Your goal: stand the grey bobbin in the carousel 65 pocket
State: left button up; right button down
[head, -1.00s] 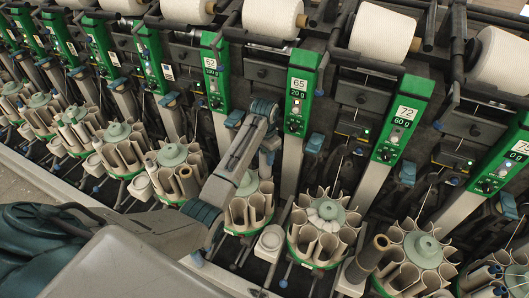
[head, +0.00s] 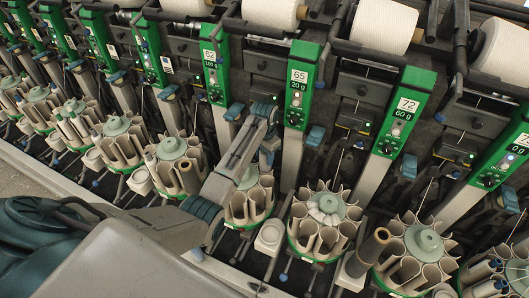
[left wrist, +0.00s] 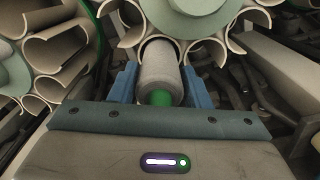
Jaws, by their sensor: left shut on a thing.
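The grey bobbin (left wrist: 158,72), with a green end, is between the two blue fingers of my left gripper (left wrist: 160,88) in the left wrist view. The gripper is shut on it. Its far end is at the rim of a carousel (left wrist: 127,38) with curved beige pockets; I cannot tell whether it is inside a pocket. In the head view my left gripper (head: 267,158) is mostly hidden behind my arm, above the carousel (head: 250,207) just left of the post under the 65 panel (head: 299,77). The bobbin is not visible there. My right gripper is not in view.
Another carousel (head: 325,222) with white pieces on top stands to the right. A dark-ended tube (head: 372,250) stands beside it. More carousels and green panels run along the machine. In the left wrist view, a neighbouring carousel (left wrist: 45,50) is close on the left.

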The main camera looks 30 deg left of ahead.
pick_arm(q)
jog(key=shift+f, duration=0.55)
jog(key=shift+f+b, duration=0.5)
jog(key=shift+f, duration=1.15)
jog(key=o, duration=1)
jog(key=shift+c, duration=0.2)
